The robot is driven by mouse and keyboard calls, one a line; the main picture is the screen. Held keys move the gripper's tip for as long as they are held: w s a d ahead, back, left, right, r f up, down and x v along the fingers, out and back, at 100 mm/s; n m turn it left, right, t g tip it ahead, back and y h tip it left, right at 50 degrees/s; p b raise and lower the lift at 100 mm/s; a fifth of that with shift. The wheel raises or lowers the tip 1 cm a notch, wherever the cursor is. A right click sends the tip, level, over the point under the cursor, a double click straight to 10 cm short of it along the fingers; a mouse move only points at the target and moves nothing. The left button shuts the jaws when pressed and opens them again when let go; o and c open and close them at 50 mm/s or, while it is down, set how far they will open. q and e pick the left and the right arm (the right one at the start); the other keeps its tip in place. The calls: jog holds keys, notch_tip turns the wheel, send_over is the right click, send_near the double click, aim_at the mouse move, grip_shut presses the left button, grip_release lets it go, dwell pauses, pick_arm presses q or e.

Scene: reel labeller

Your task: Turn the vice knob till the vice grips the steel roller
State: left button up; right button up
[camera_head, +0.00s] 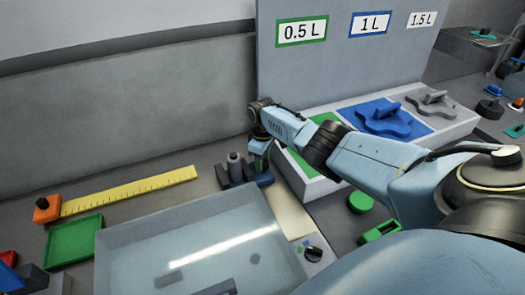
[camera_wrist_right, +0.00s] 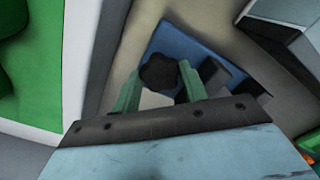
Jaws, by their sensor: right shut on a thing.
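The vice has a blue base (camera_head: 264,180) and dark jaw blocks, and stands behind the clear-topped case. The grey steel roller (camera_head: 234,167) stands upright at the vice. My right gripper (camera_head: 260,160) reaches down at the vice's right side. In the right wrist view, the gripper's two green fingers (camera_wrist_right: 160,84) are shut on the dark lobed vice knob (camera_wrist_right: 158,71). Dark vice blocks (camera_wrist_right: 214,76) lie beside it on the blue base (camera_wrist_right: 185,44). I cannot tell whether the jaws touch the roller. My left gripper is out of view.
The clear-topped case (camera_head: 185,245) fills the front. A yellow ruler (camera_head: 130,190), orange block (camera_head: 47,209) and green tray (camera_head: 73,241) lie left. To the right is a white stand with a blue pad (camera_head: 405,127) under a 0.5 L, 1 L and 1.5 L board (camera_head: 345,60).

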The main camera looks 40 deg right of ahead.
jog(key=o, duration=1)
jog(key=shift+r, duration=0.15)
jog(key=shift+r, duration=0.35)
jog(key=shift+r+p, duration=1.15)
jog(key=shift+r, duration=5.1)
